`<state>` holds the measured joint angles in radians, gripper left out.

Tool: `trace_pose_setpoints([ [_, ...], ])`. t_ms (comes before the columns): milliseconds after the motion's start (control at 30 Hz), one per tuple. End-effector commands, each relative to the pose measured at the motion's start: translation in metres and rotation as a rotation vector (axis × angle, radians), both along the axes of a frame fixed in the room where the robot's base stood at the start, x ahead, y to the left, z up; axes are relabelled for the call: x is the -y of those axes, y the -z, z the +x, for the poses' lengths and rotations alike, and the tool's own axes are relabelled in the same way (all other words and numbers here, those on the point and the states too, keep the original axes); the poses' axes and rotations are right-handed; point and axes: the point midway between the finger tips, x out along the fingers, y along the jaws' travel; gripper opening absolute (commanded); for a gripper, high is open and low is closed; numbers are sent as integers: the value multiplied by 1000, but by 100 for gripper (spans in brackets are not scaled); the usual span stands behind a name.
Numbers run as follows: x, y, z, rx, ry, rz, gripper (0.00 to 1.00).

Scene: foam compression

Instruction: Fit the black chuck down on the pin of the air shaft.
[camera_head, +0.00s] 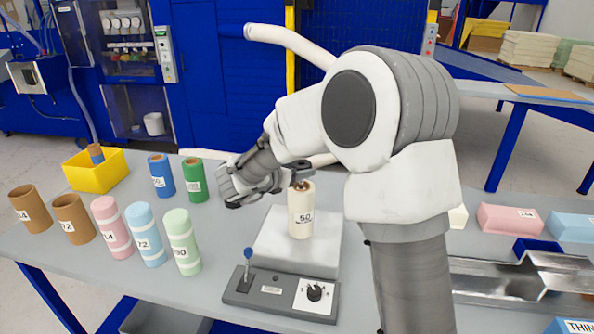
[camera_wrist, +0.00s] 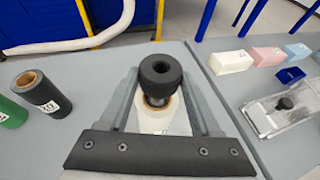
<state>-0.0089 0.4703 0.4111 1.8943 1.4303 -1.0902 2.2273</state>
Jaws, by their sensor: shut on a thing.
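The black chuck (camera_head: 300,165) is held above the cream roll (camera_head: 301,215) labelled 50, which stands upright on a pale plate. In the wrist view the chuck (camera_wrist: 160,72) is a black ring-shaped piece between the fingers. My gripper (camera_head: 292,175) reaches in from the left and is shut on the chuck; the fingers also show in the wrist view (camera_wrist: 160,88). The brownish top of the air shaft (camera_head: 303,186) shows in the roll's core just under the chuck. The pin is hidden, and I cannot tell whether the chuck touches it.
A control box (camera_head: 281,293) with a blue-knobbed lever (camera_head: 248,255) stands in front of the plate (camera_head: 268,246). Several rolls stand left, including a green one (camera_head: 194,181). A yellow bin (camera_head: 96,170) is behind them. Foam blocks (camera_head: 510,218) and a metal tray lie right.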

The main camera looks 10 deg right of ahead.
Motion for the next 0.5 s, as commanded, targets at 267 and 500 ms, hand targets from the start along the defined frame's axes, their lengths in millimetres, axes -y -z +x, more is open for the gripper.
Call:
trace_pose_setpoints([
  [267, 0, 8, 0, 1, 0, -1, 6],
  [500, 0, 13, 0, 1, 0, 0, 6],
])
